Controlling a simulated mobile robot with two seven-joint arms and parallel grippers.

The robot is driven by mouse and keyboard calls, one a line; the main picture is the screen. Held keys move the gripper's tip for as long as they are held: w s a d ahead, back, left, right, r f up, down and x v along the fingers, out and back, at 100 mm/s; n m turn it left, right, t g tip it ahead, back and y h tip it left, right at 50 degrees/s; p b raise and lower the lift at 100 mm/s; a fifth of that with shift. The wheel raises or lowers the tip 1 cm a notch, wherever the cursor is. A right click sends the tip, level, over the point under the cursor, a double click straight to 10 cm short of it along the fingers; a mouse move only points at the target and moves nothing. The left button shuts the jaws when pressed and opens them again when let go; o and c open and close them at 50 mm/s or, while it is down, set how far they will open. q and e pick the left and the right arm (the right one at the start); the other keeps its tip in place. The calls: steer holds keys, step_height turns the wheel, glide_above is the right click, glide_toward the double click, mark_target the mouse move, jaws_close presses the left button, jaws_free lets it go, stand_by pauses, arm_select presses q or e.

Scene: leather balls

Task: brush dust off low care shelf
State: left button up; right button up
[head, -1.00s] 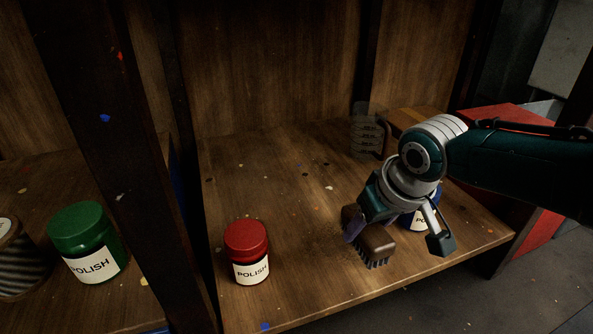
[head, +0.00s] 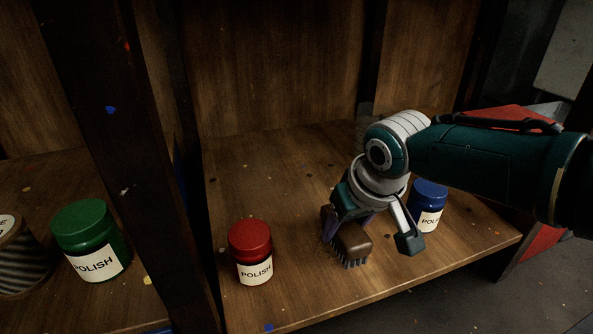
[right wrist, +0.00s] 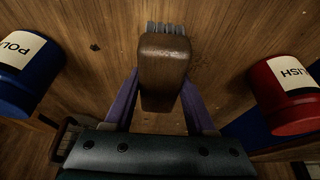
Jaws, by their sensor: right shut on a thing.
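My right gripper (head: 343,232) is shut on a brown brush (head: 352,243) with dark bristles. The bristles point down at the wooden shelf board (head: 290,180), at or very near its surface; exact contact is hard to tell. In the right wrist view the brush (right wrist: 163,68) sits between the two purple fingers. A red polish jar (head: 251,250) stands left of the brush. A blue polish jar (head: 428,205) stands to its right, behind the forearm's lower edge. A few dark and pale specks lie on the board. My left gripper is not in view.
A dark upright post (head: 125,150) divides this bay from the left one, which holds a green polish jar (head: 91,240) and a striped spool (head: 17,260). A red box (head: 530,250) stands at the right. The shelf's front edge is open.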

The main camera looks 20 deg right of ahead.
steer(key=shift+a, duration=1.85)
steer(key=shift+a+f, duration=0.1)
steer(key=shift+a, duration=0.65)
steer(key=shift+s+a, duration=0.1)
steer(key=shift+a, duration=0.55)
steer(key=shift+w+a+b, duration=0.15)
steer(key=shift+w+b, duration=0.5)
steer(key=shift+w, duration=0.05)
steer(key=shift+w+d, duration=0.15)
steer(key=shift+d, duration=0.55)
steer(key=shift+d+p, duration=0.4)
steer(key=shift+d, duration=0.75)
steer(key=shift+w+d, duration=0.15)
steer(key=shift+d, duration=1.65)
steer(key=shift+d+b, duration=0.35)
steer(key=shift+d, duration=0.55)
steer(key=shift+w+d, duration=0.1)
steer(key=shift+d, duration=0.65)
